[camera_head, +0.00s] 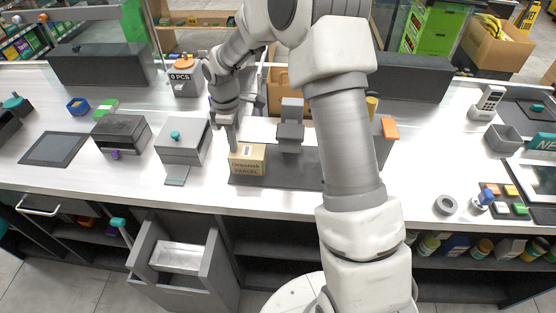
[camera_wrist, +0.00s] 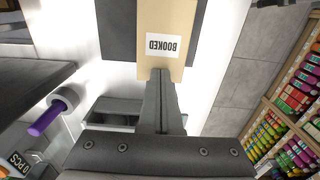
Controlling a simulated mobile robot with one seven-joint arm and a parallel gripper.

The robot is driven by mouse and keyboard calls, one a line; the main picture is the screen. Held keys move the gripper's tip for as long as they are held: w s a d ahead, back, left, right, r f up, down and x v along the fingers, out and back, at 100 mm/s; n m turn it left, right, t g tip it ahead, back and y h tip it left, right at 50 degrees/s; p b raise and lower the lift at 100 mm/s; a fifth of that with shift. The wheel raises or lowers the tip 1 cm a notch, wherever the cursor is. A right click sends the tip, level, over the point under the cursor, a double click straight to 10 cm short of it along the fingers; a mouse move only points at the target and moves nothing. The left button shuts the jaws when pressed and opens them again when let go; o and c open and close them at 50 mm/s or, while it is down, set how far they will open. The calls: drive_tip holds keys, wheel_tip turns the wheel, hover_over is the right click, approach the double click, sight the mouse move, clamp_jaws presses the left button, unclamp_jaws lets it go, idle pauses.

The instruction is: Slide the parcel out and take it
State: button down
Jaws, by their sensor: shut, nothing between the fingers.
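The parcel (camera_head: 247,167), a small tan box with printed lettering on its front, sits on the left end of a dark grey mat (camera_head: 300,176) on the white counter. In the wrist view the parcel (camera_wrist: 181,20) shows a white label reading BOOKED, upside down. My gripper (camera_head: 232,148) points down at the left part of the parcel, with its fingers together and nothing between them. In the wrist view my gripper's fingertips (camera_wrist: 160,73) reach the parcel's edge just by the label. I cannot tell whether they touch it.
A grey stand (camera_head: 290,135) rises behind the mat, right of the parcel. A grey box with a teal knob (camera_head: 183,142) stands to the left. Below the counter a drawer (camera_head: 178,257) hangs open. An orange block (camera_head: 389,128) lies right of my arm.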

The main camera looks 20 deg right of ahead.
drive_tip(key=shift+a+f, duration=0.1)
drive_tip(key=shift+a, duration=0.05)
drive_tip(key=shift+r+p, duration=0.35)
drive_tip(key=shift+r, duration=0.1)
drive_tip(key=shift+w+r+p, duration=0.1)
drive_tip(key=shift+r+p, duration=1.7)
drive_tip(key=shift+r, duration=0.85)
drive_tip(key=shift+r, duration=0.15)
drive_tip(key=s+d+r+m+t+h, duration=0.1)
drive_tip(key=s+d+r+m, duration=0.2)
drive_tip(key=s+r, duration=0.4)
drive_tip(key=s+d+r+m+t, duration=0.25)
drive_tip(key=s+r, duration=0.25)
drive_tip(key=r, duration=0.4)
drive_tip(key=s+d+r+m, duration=0.1)
drive_tip(key=s+m, duration=0.1)
drive_tip(key=s, duration=0.3)
drive_tip(key=s+d+r+m+t, duration=0.1)
drive_tip(key=s+r+m, duration=0.1)
drive_tip(key=s, duration=0.4)
drive_tip(key=s+r+m+t+y, duration=0.1)
drive_tip(key=s+m, duration=0.3)
drive_tip(key=s, duration=0.1)
drive_tip(key=shift+s+d+r, duration=0.2)
drive_tip(key=shift+d+r, duration=0.1)
drive_tip(key=shift+d, duration=0.1)
